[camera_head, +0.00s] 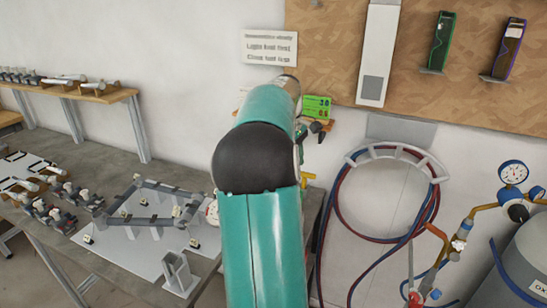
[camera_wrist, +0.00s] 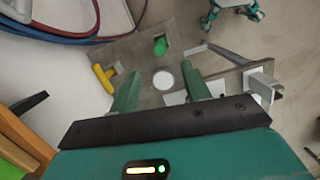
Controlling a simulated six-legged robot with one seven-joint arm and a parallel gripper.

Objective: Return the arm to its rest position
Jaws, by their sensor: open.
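My arm rises through the middle of the head view, teal with a black joint. It points away toward the wall, and its end is mostly hidden behind the joint. Past the fingers lies the grey table top (camera_wrist: 138,58), with a green cylinder (camera_wrist: 160,46), a white disc (camera_wrist: 163,80) and a yellow T-shaped piece (camera_wrist: 103,78). The fingers look apart from these things.
A grey frame (camera_head: 152,219) with clamps lies on the workbench (camera_head: 118,178) at left, behind an upright bracket (camera_head: 178,272). A shelf (camera_head: 82,92) stands at the back left. Red and blue hoses (camera_head: 338,225) hang on the wall at right, near a gas cylinder (camera_head: 525,262).

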